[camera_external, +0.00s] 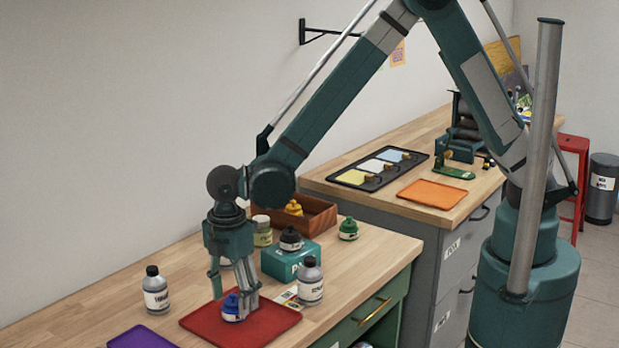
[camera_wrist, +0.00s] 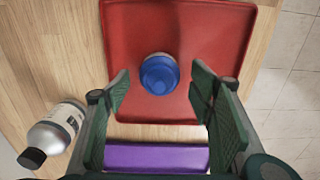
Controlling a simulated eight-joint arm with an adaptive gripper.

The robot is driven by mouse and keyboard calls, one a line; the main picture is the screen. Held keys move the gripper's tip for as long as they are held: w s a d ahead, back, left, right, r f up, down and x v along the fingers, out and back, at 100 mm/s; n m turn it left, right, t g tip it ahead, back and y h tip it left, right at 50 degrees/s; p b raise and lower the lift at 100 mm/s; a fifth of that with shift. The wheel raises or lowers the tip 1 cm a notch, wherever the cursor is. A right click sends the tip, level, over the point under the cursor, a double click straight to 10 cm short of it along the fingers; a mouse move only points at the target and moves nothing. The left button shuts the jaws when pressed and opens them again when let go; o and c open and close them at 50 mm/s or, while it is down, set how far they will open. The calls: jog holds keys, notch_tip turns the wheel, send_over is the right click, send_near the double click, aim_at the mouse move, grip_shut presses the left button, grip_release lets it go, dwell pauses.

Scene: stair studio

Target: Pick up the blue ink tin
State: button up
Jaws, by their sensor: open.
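The blue ink tin (camera_external: 232,308) stands upright on the red tray (camera_external: 270,327) near the front of the wooden bench. In the wrist view the tin (camera_wrist: 159,74) shows its blue cap from above, on the red tray (camera_wrist: 140,25). My gripper (camera_external: 234,294) is low over the tray, pointing down at the tin. In the wrist view my gripper (camera_wrist: 162,95) is open, with one finger to each side and the tin centred just beyond the fingertips. A finger partly hides the tin in the external view.
A grey bottle (camera_external: 311,283) stands close right of the gripper, another bottle (camera_external: 156,292) to its left. A teal box (camera_external: 290,260) with a dark-capped tin (camera_external: 291,239) is behind. A purple tray (camera_external: 140,338) lies beside the red one. A green-capped tin (camera_external: 348,230) stands farther back.

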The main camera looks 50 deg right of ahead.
jog(key=shift+f, duration=1.3)
jog(key=shift+c, duration=0.7)
jog(key=c, duration=1)
